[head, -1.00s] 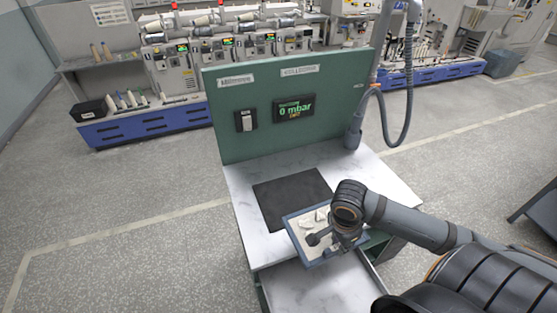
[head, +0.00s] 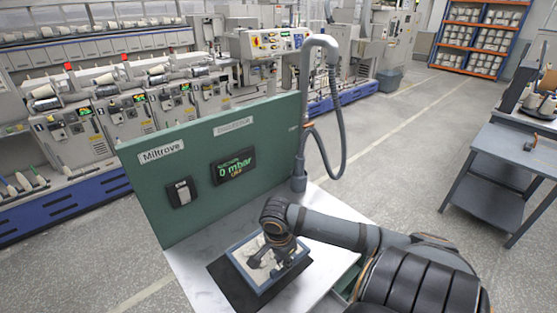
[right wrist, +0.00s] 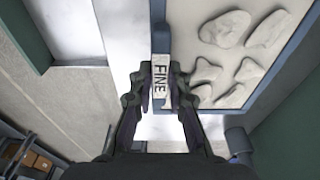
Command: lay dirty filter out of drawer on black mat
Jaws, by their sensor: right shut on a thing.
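The dirty filter (head: 243,274) is a blue-framed panel with pale lumps on a light face. In the head view it is over the black mat (head: 221,271) and covers much of it. Whether it touches the mat or hangs just above it, I cannot tell. In the right wrist view the gripper (right wrist: 161,92) pinches the tab marked FINE, with the filter's lumpy face (right wrist: 240,45) to the right. The drawer is mostly hidden behind my arm. My left gripper is out of view.
A green panel (head: 215,130) with a switch and a 0 mbar display stands behind the white worktop (head: 190,275). A grey hose (head: 338,110) rises from the worktop's back right. A side table (head: 500,150) stands at the far right.

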